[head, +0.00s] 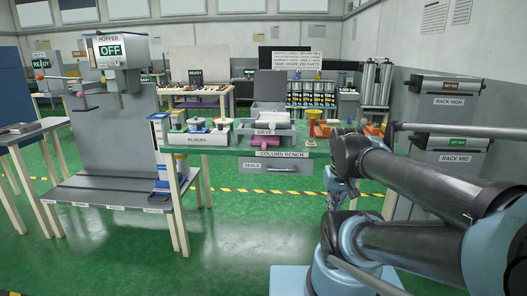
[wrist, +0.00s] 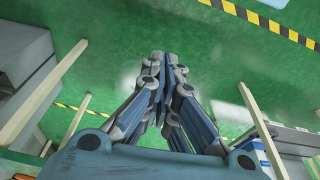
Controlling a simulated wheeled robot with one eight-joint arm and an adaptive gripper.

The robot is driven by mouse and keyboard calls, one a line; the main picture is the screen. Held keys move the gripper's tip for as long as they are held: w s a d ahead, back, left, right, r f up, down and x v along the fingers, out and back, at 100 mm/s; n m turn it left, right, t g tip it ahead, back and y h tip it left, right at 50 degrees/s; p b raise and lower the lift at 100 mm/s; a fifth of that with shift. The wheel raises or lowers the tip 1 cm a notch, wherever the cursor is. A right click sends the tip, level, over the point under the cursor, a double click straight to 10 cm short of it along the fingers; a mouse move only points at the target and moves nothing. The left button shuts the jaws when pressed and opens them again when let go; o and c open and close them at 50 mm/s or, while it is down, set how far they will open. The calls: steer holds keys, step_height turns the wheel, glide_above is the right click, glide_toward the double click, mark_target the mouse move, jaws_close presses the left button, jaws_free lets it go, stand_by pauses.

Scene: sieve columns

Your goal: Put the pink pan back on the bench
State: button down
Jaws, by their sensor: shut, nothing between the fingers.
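My gripper (wrist: 165,62) is shut and empty in the wrist view, over bare green floor. In the head view it hangs low at the right of the bench, partly covered by my arm. No pan shows in the wrist view.
The hopper stand (head: 120,135) is at left. Grey rack drawers (head: 447,101) are at right. Green floor is clear in front of the bench.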

mark_target(263, 149)
steer(key=w+a+r, duration=0.4)
steer(key=w+r, duration=0.2)
steer(key=w, duration=0.3)
steer(key=w+a+r, duration=0.5)
steer(key=w, duration=0.4)
steer(key=w+a+r+t, duration=0.1)
steer(key=w+a+r, duration=0.1)
steer(key=w+a, duration=1.3)
steer(key=shift+m, duration=0.3)
steer(key=w+f, duration=0.2)
steer(key=f, duration=0.1)
steer(key=w+f, duration=0.1)
steer(key=f, duration=0.2)
steer(key=w+f, duration=0.2)
steer(key=f, duration=0.1)
steer(key=shift+w+a+f, duration=0.1)
steer(key=shift+w+f, duration=0.2)
steer(key=shift+w, duration=0.7)
